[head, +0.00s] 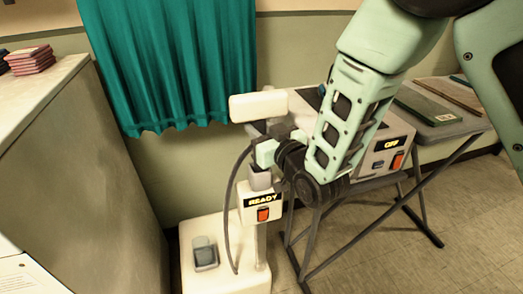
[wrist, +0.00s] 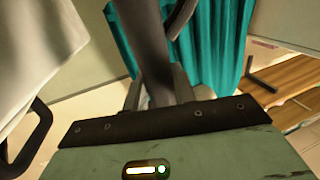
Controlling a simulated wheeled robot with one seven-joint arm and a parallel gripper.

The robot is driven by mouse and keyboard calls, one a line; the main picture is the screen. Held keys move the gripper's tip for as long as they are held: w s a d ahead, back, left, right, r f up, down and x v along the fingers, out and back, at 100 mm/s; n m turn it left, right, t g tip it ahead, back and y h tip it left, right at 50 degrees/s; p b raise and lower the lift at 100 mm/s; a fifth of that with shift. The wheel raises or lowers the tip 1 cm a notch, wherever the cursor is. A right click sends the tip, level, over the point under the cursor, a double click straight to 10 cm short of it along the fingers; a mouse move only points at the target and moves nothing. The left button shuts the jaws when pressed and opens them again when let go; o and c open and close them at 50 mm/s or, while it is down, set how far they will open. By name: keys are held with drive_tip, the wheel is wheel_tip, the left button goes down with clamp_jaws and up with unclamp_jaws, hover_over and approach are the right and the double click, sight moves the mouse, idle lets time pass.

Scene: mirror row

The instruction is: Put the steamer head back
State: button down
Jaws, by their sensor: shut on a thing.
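The steamer head (head: 258,105) is a white block on a dark handle in the head view. My gripper (head: 266,148) is shut on its handle and holds it upright. A dark hose (head: 229,200) curves from it down to the white steamer base (head: 225,275). A grey holder (head: 260,179) sits just below my gripper, above the box reading READY (head: 263,203). My gripper hides whether the handle touches the holder. In the wrist view the dark handle (wrist: 150,50) rises beyond my gripper.
A teal curtain (head: 170,60) hangs behind. A table (head: 440,122) with a machine reading OFF (head: 385,150) stands close on the right. A pale cabinet (head: 80,160) with folded pink cloths (head: 32,60) is on the left. Open floor (head: 350,265) shows at the lower right.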

drive_tip(key=shift+f, duration=2.2)
drive_tip(key=shift+f+b, duration=0.15)
drive_tip(key=shift+b, duration=0.15)
drive_tip(key=c, duration=1.1)
unclamp_jaws()
drive_tip(key=shift+c, duration=0.2)
drive_tip(key=shift+r+p, duration=0.2)
drive_tip(key=shift+p, duration=0.1)
drive_tip(key=p+v, duration=0.3)
drive_tip(key=v, duration=0.9)
